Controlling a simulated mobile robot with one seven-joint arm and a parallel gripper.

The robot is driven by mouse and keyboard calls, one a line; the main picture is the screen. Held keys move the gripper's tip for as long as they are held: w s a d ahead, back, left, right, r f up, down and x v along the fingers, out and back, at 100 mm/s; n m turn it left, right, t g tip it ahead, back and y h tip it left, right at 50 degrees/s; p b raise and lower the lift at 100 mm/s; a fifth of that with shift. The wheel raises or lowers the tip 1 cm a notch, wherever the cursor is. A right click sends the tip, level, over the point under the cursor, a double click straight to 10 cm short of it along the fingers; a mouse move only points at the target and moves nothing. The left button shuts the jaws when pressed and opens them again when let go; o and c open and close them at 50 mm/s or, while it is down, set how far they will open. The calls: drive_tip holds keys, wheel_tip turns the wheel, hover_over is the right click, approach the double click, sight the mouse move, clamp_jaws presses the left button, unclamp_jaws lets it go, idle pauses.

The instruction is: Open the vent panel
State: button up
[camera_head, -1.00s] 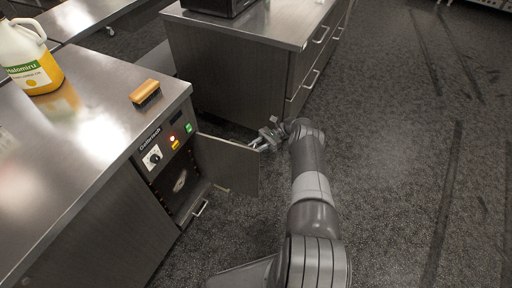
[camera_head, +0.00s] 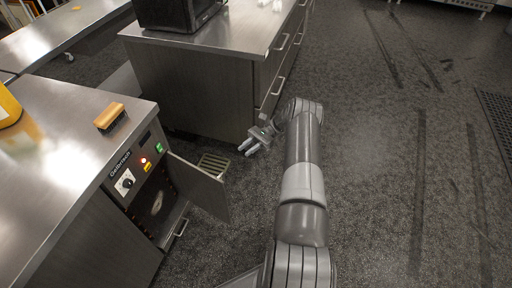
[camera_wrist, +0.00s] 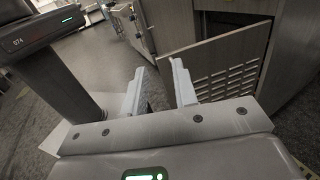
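The vent panel (camera_head: 200,188) is a grey hinged door at the lower front of the steel counter unit. It stands swung well out, with the compartment behind it exposed. In the wrist view the panel (camera_wrist: 222,52) shows rows of slots and stands out from the dark cabinet opening. My gripper (camera_head: 246,150) is beyond the panel's free edge, to its upper right, and looks apart from it. In the wrist view my gripper (camera_wrist: 157,95) has its two pale fingers spread with nothing between them.
The control face (camera_head: 135,176) has a knob and lit lights above the opening. A second cabinet (camera_head: 205,88) is behind my gripper. The floor (camera_head: 370,170) to the right is clear.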

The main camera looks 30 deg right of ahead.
drive_tip(key=s+d+r, duration=0.2)
drive_tip(key=shift+s+d, duration=0.2)
drive_tip(key=shift+d, duration=0.2)
drive_tip(key=shift+c, duration=0.5)
